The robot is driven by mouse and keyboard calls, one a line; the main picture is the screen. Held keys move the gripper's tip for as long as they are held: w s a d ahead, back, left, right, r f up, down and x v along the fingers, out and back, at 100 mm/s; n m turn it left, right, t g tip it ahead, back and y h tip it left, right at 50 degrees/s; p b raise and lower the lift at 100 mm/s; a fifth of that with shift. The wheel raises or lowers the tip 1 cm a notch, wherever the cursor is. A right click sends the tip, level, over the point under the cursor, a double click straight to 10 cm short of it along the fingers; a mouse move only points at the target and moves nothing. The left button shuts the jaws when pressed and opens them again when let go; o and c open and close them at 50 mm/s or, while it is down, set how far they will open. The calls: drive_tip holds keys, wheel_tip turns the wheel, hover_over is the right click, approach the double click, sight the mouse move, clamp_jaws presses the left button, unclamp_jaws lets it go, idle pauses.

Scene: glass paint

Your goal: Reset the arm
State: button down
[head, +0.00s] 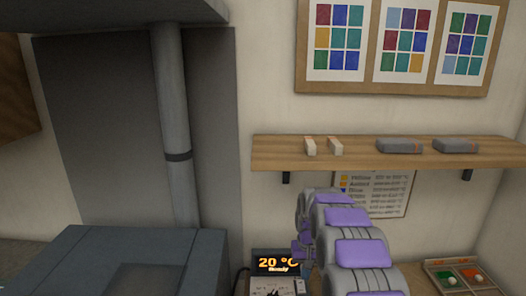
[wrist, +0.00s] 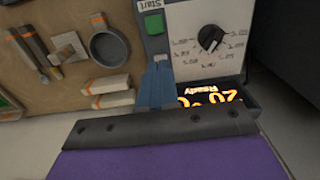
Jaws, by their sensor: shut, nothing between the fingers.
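My arm (head: 350,245), grey with purple panels, reaches forward from the lower right in the head view; my gripper is hidden there behind the arm's own links. In the wrist view my gripper (wrist: 157,75) is shut and empty, its blue fingers together, pointing at the control box just below the green start button. The control box (wrist: 195,70) has a black dial (wrist: 210,38), a green button (wrist: 154,23) and a display (wrist: 210,97) reading 20 °C Ready. I cannot tell whether the fingertips touch it. The display also shows in the head view (head: 278,265).
A brown board (wrist: 85,18) with tools, a round dish and pale blocks lies beside the box. A wooden shelf (head: 390,153) with blocks hangs above my arm. A grey kiln-like cabinet (head: 90,262) and pipe (head: 172,120) stand left. A tray (head: 437,266) sits at lower right.

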drive_tip(key=s+r+b, duration=0.1)
drive_tip(key=s+r, duration=0.4)
drive_tip(key=s, duration=0.6)
drive_tip(key=s+r, duration=0.5)
drive_tip(key=s, duration=0.6)
drive_tip(key=s+f+g+b, duration=0.1)
drive_tip(key=s+f, duration=0.1)
drive_tip(key=s, duration=2.2)
drive_tip(key=shift+s+d+g+b, duration=0.15)
drive_tip(key=shift+d+g+b, duration=0.05)
drive_tip(key=shift+g+b, duration=0.1)
drive_tip(key=shift+f, duration=0.1)
